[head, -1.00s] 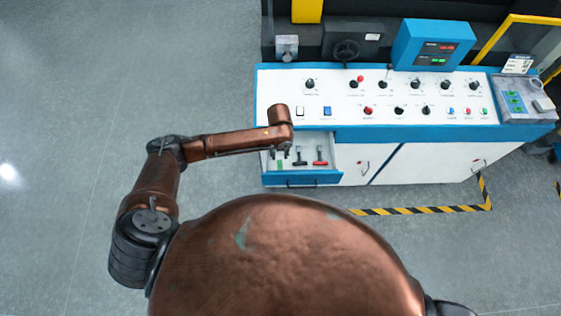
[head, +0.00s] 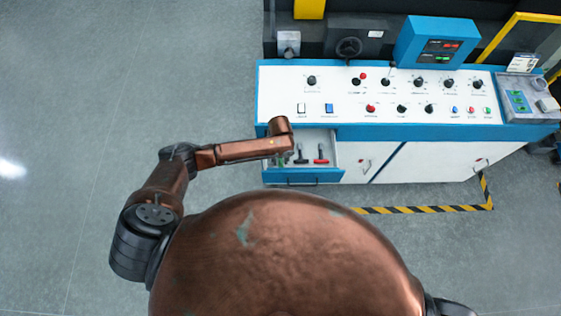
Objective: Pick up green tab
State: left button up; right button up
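The drawer (head: 303,176) under the control console is pulled open. In it lie a red-handled tab (head: 321,158) and a black-handled tab (head: 300,157). My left arm reaches in from the left, with its wrist above the drawer's left part. My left gripper (head: 281,159) points down into that part, mostly hidden under the wrist. The green tab is largely hidden at the gripper, and I cannot tell whether the fingers touch it or are shut. My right gripper is out of view.
The white console top (head: 430,90) carries several knobs and buttons, close behind my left wrist. A blue display box (head: 437,42) stands at its back. Black and yellow tape (head: 420,210) marks the floor in front. The floor at left is clear.

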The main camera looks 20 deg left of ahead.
pick_arm(q)
jog(key=shift+c, duration=0.5)
grip_shut()
